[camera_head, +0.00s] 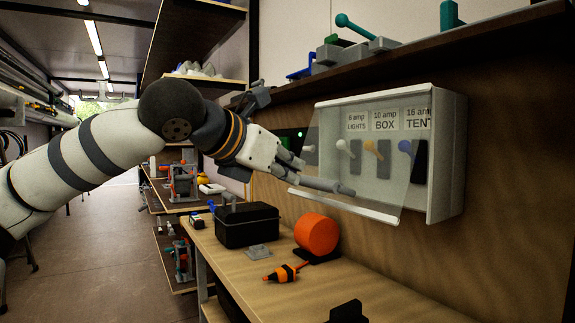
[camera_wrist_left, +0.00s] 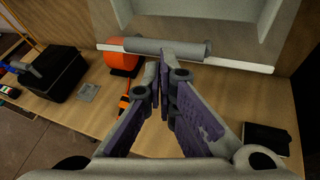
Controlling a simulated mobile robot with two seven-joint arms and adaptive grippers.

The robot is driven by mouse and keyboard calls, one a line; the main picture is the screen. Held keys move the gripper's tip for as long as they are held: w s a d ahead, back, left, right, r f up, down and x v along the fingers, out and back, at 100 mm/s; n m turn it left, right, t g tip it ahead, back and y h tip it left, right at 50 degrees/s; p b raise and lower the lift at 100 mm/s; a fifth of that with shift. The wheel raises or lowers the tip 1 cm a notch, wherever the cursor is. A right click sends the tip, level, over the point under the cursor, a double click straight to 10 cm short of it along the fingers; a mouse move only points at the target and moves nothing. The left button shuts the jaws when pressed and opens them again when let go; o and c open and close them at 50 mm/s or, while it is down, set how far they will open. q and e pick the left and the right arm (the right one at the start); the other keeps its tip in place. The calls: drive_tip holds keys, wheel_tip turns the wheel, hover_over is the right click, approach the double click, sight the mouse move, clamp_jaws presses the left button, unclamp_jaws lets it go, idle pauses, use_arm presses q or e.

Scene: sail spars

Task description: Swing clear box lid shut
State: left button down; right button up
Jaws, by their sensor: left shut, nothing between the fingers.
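The clear box lid (camera_head: 355,190) hangs from the top of a pale box (camera_head: 447,155) on the wall. Its lower edge, a white strip (camera_head: 375,211), stands out from the box, so the lid is partly open. A grey cylindrical handle (camera_head: 325,185) lies along that edge; it also shows in the left wrist view (camera_wrist_left: 150,46). My left gripper (camera_head: 298,165) is shut and empty. In the left wrist view its fingertips (camera_wrist_left: 164,65) are right at the handle; I cannot tell whether they touch. My right gripper is not in view.
Inside the box are several switches under labels (camera_head: 385,120). Below, the wooden bench (camera_head: 345,290) holds a black case (camera_head: 247,226), an orange drum (camera_head: 316,234) and an orange-black tool (camera_head: 283,273). A dark shelf (camera_head: 440,55) runs above the box.

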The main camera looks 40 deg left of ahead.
sight(317, 182)
use_arm(q)
drive_tip(key=b+x, duration=0.1)
drive_tip(key=x, duration=0.4)
drive_tip(key=shift+w+f, duration=0.3)
drive_tip(key=shift+f, duration=0.05)
drive_tip(key=shift+w+d+r, duration=0.1)
drive_tip(key=shift+w, duration=0.15)
drive_tip(key=shift+w+d+f, duration=0.15)
drive_tip(key=shift+w, duration=0.25)
drive_tip(key=shift+w+d+f, duration=0.15)
drive_tip(key=shift+w, duration=0.25)
drive_tip(key=p+v, duration=0.1)
drive_tip(key=v, duration=0.4)
drive_tip(key=shift+s+a+r, duration=0.1)
drive_tip(key=shift+s+a, duration=0.1)
drive_tip(key=v, duration=0.2)
drive_tip(key=shift+s+d, duration=0.3)
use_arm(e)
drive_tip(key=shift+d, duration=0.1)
